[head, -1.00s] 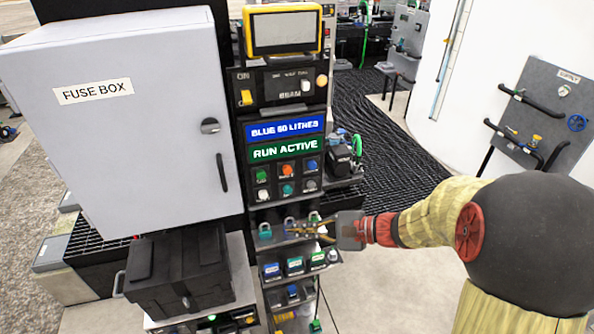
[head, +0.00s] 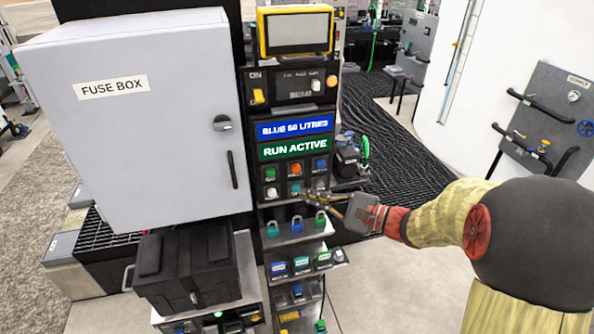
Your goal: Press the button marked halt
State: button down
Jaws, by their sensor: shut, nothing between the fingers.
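A black button panel (head: 284,180) sits below the green "RUN ACTIVE" sign (head: 295,147). Its upper row has a green button (head: 271,172), an orange-red button (head: 295,170) and a blue button (head: 320,164). Its lower row has a white button (head: 271,192), a teal button (head: 294,188) and a grey button (head: 319,183). The labels are too small to read, so I cannot tell which is halt. My gripper (head: 308,195) is shut and empty, at the panel's lower right, in front of the lower row. I cannot tell whether it touches the panel.
A grey fuse box (head: 150,150) stands left of the panel. Several padlocks (head: 298,224) sit on a shelf below. A yellow-framed screen (head: 296,32) and a switch unit (head: 290,87) are above. A black case (head: 188,268) is at lower left. Open floor (head: 400,285) lies to the right.

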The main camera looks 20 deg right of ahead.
aim_at(297, 170)
jog(key=w, duration=0.7)
jog(key=shift+w, duration=0.25)
jog(key=shift+w+b, duration=0.15)
jog(key=shift+b, duration=0.3)
dwell(0.9)
jog(key=shift+w, duration=0.25)
jog(key=shift+w+b, duration=0.4)
jog(key=shift+w, duration=0.2)
dwell(0.9)
dwell(0.4)
jog(key=shift+s, duration=1.05)
